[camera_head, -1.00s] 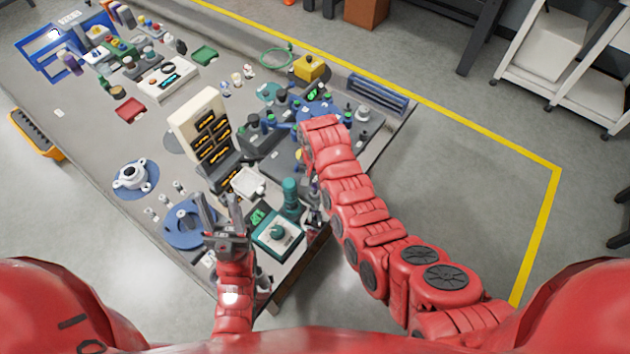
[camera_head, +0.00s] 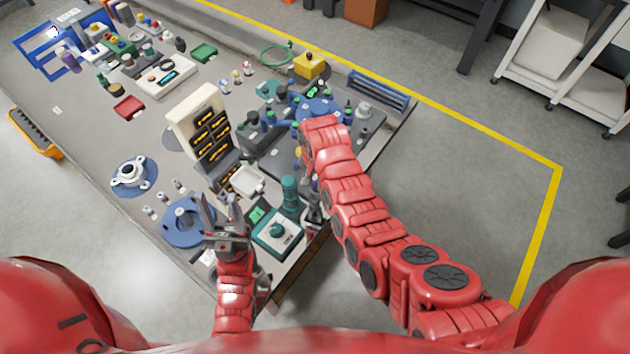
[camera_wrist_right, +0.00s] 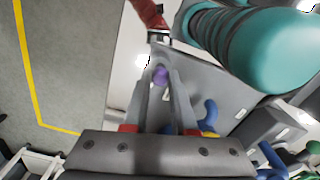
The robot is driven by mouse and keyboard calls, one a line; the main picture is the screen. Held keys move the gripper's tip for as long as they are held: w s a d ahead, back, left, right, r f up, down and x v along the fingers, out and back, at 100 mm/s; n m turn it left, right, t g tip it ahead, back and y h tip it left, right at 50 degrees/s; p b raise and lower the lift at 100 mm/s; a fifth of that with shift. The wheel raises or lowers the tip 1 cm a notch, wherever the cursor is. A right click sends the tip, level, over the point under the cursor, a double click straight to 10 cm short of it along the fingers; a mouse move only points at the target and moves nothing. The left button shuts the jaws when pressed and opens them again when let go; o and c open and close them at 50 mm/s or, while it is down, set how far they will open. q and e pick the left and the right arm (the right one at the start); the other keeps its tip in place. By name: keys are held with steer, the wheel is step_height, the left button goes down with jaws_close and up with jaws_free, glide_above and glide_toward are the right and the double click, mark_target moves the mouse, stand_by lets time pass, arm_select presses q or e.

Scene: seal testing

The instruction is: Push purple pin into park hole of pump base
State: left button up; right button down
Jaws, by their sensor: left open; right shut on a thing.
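The purple pin (camera_wrist_right: 160,75) shows in the right wrist view between the fingertips of my right gripper (camera_wrist_right: 158,62), which is shut on it. Only a small purple part of the pin is visible, and its lower end is hidden. A grey plate lies behind the fingers in that view. I cannot pick out the park hole or tell whether the pin touches anything. In the head view my right arm covers most of this area. My left gripper (camera_head: 222,205) is open and empty, above the near part of the table by a blue round fixture (camera_head: 182,222).
A teal cylinder (camera_wrist_right: 270,45) stands close to my right gripper; it also shows in the head view (camera_head: 290,192). A teal-topped box (camera_head: 277,236) is near it. A cream rack (camera_head: 195,118) stands mid-table. Many small parts crowd the table.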

steer(key=shift+f+b, duration=0.6)
steer(key=shift+f, duration=0.15)
stand_by(0.4)
steer(key=c, duration=0.6)
jaws_free()
steer(key=shift+r, duration=0.1)
steer(key=shift+c, duration=0.2)
steer(key=shift+r, duration=0.1)
step_height(320, 180, up, 8)
steer(key=p, duration=0.3)
steer(key=shift+r, duration=0.4)
